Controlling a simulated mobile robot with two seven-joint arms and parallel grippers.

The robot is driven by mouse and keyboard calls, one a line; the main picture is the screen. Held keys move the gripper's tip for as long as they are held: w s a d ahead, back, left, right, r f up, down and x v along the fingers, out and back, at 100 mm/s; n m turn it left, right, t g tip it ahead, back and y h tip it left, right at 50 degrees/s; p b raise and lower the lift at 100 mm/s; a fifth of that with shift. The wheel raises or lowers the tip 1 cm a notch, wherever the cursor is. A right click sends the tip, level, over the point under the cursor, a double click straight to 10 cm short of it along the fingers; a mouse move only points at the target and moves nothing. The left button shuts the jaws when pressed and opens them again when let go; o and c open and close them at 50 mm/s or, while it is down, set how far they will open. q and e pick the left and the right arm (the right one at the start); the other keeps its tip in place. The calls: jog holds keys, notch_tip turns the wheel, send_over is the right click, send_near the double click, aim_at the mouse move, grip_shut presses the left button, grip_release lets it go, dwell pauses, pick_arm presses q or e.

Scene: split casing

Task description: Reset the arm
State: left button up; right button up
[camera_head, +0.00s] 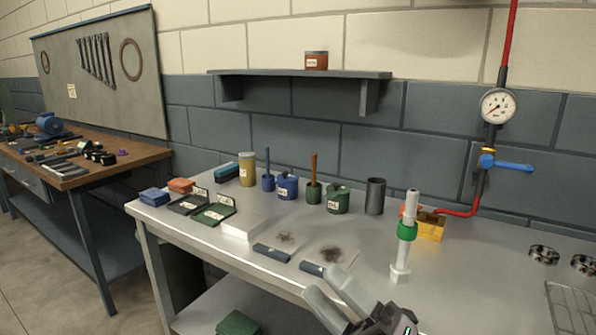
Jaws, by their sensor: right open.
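My right gripper (325,283) is at the bottom centre, its two pale fingers apart and empty, pointing up and left. It shows in front of the near edge of the metal workbench (205,255), close to a short dark bar lying there. I cannot tell its height relative to the bench top. The rest of my right arm is cut off by the bottom of the picture. My left gripper is not in view.
A pale upright post with a green ring (406,231) stands right of my gripper, before a yellow block (430,226). Cans, pots and a dark cylinder (375,196) stand along the back. Small boxes lie left. Bearing rings (543,255) lie right.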

jog(key=s+d+f+m+h, duration=0.1)
jog(key=d+f+m+h, duration=0.3)
jog(key=f+m, duration=0.3)
jog(key=s+d+f+m+h, duration=0.2)
jog(key=f+m+h, duration=0.4)
jog(key=f, duration=0.4)
jog(key=s+d+f+m+t+h, duration=0.1)
jog(key=s+d+f+m+h, duration=0.1)
jog(key=d+f+m+h, duration=0.3)
notch_tip(320, 180, down, 3)
jog(key=m+p, duration=0.1)
jog(key=m, duration=0.3)
jog(key=shift+s+d+f+h, duration=0.2)
jog(key=shift+d+h, duration=0.1)
jog(key=shift+h, duration=0.1)
jog(key=shift+o, duration=0.3)
jog(key=s+d+f+m+g+h, duration=0.2)
jog(key=s+d+f+m+g, duration=0.2)
jog(key=s+f, duration=0.5)
jog(key=shift+s+m, duration=0.25)
jog(key=shift+m, duration=0.15)
